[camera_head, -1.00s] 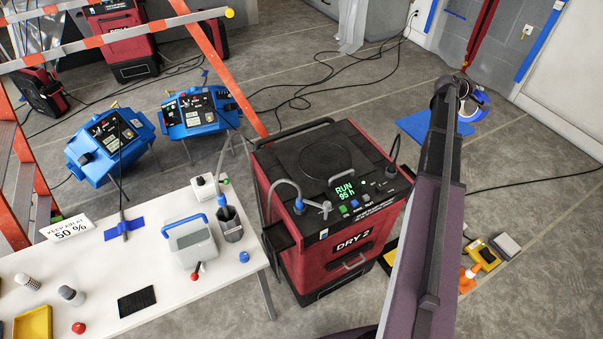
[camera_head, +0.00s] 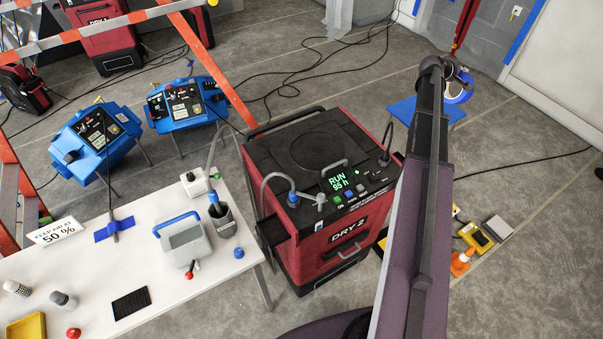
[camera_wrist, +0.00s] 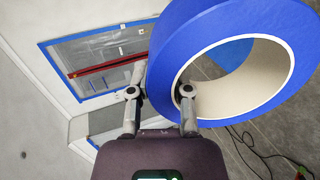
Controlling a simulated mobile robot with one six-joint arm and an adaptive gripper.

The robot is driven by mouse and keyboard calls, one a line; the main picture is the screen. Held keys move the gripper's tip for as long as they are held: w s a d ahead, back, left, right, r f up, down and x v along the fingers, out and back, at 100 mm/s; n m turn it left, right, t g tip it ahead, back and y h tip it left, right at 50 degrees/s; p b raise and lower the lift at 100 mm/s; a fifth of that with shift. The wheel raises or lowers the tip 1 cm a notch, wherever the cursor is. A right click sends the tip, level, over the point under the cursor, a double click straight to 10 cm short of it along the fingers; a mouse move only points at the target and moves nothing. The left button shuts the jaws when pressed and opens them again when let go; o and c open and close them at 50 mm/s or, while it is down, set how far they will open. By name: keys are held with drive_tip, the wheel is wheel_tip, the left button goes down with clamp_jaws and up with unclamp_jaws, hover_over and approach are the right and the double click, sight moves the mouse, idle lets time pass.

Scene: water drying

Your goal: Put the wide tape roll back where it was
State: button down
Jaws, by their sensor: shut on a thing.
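The wide tape roll (camera_wrist: 215,40) is a thick blue ring with a pale cardboard core. It fills the upper right of the wrist view. My gripper (camera_wrist: 160,88) is shut on the wall of the roll at its lower left side, with one finger at the core and one outside. In the head view the roll (camera_head: 461,90) is small, at the far end of my arm, partly hidden by my gripper (camera_head: 450,72). It is in the air near a blue square top (camera_head: 404,112), whose middle my arm hides.
A red dryer (camera_head: 320,190) stands left of my arm, beside a white table (camera_head: 175,285) with several items. Yellow and orange items (camera_head: 468,250) lie on the floor at right. Black cables (camera_head: 335,60) cross the grey floor.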

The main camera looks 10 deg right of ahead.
drive_tip(key=w+a+f+g+y+b, duration=0.1)
drive_tip(key=a+f+y, duration=0.15)
drive_tip(key=a, duration=0.35)
drive_tip(key=w+a+f+y+b, duration=0.1)
drive_tip(key=a+f, duration=0.3)
drive_tip(key=a, duration=0.3)
drive_tip(key=g+y+b, duration=0.3)
drive_tip(key=y+b, duration=0.2)
drive_tip(key=y, duration=0.5)
hover_over(313, 166)
wheel_tip(313, 166, down, 12)
drive_tip(key=shift+a+f, duration=0.1)
drive_tip(key=shift+f, duration=0.05)
drive_tip(key=shift+f, duration=0.1)
wheel_tip(313, 166, down, 6)
drive_tip(key=b, duration=0.6)
drive_tip(key=shift+f+b, duration=1.95)
